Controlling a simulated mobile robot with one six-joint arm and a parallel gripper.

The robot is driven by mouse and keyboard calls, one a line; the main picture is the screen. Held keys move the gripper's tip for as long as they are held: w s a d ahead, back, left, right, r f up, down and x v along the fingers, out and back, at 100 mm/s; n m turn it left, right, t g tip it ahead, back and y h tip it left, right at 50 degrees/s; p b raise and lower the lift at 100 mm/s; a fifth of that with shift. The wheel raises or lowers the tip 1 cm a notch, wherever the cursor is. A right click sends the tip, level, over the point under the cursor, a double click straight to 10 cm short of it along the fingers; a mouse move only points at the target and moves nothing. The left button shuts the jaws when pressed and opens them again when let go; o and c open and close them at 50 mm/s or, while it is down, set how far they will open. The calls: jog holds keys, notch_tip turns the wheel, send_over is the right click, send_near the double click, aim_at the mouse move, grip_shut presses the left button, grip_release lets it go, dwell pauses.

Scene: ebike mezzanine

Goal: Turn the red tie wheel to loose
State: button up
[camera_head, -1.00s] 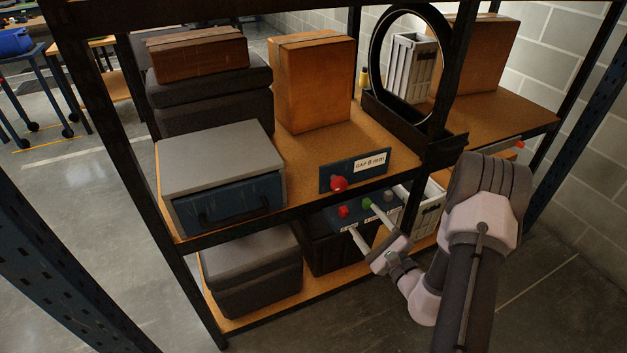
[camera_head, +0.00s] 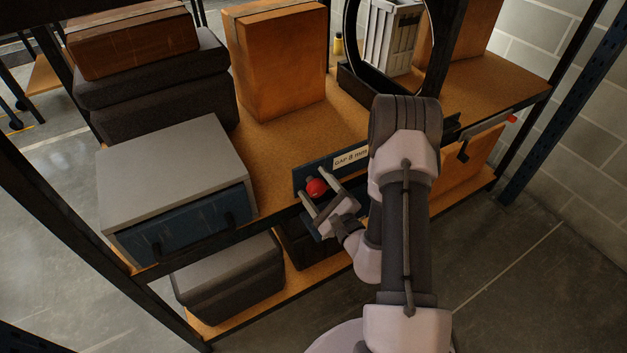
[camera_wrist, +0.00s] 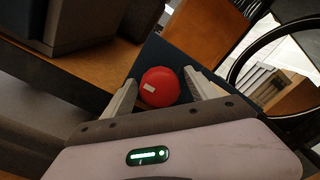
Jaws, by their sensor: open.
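The red tie wheel (camera_head: 316,188) is a round red knob on a dark blue panel (camera_head: 303,177) at the shelf's front edge, beside a white "GAP 8 mm" label (camera_head: 350,157). In the wrist view the red wheel (camera_wrist: 159,87) shows a small pale mark and sits between the two fingers. My gripper (camera_head: 318,191) is open, with one finger on each side of the wheel. It also shows in the wrist view (camera_wrist: 158,92). I cannot tell whether either finger touches the wheel.
A grey case with a blue front (camera_head: 180,185) stands left of the panel. A tall cardboard box (camera_head: 280,70) is behind it. A black ring (camera_head: 349,40) in a dark stand is at right, by a shelf post. The lower shelf holds a dark case (camera_head: 230,278).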

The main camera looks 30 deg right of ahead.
jog(key=shift+s, duration=0.1)
jog(key=shift+c, duration=0.2)
jog(key=c, duration=1.3)
